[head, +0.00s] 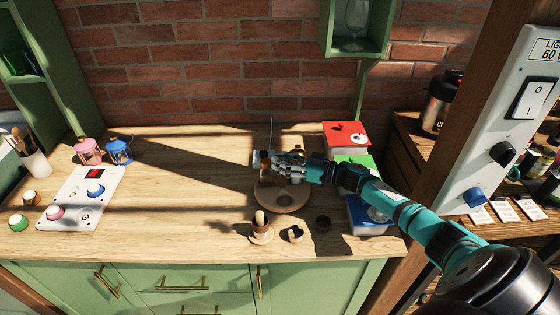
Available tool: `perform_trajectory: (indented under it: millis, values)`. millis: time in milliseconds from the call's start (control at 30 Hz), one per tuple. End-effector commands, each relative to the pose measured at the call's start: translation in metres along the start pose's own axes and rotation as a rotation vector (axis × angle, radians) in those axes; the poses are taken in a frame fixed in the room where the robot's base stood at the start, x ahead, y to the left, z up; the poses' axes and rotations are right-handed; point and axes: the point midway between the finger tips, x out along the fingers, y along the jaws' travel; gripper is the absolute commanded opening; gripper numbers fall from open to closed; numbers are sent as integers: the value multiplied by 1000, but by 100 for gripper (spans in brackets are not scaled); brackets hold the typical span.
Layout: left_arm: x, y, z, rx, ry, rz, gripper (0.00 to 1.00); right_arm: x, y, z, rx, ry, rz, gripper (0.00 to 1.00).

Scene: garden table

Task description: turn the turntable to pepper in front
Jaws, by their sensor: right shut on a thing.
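The turntable (282,197) is a round, light wooden disc on the counter, right of the middle in the head view. My right gripper (277,163) reaches in from the right over its back part. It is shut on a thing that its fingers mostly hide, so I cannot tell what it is. A small brown item (264,157) shows beside the fingertips at the back left of the disc. I cannot make out which item is the pepper. The front of the disc looks bare. My left gripper is out of view.
Red (346,133) and blue (368,214) boxes stand right. A white control panel (82,197) and lanterns (118,151) are left. The counter's middle-left is clear.

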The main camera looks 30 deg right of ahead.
Motion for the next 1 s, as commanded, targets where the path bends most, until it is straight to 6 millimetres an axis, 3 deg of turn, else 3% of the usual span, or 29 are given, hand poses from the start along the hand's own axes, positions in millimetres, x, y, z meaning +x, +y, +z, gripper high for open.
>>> perform_trajectory:
  millis: [33,67,300,667,1000]
  values:
    - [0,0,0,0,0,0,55,-3,-1,8,0,-18,0,0]
    - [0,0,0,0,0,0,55,-3,-1,8,0,-18,0,21]
    - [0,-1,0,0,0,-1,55,-2,0,4,0,-9,1,51]
    - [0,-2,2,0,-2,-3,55,-1,0,-5,-3,-4,0,51]
    - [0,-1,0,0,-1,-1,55,-2,0,-67,-5,-6,1,51]
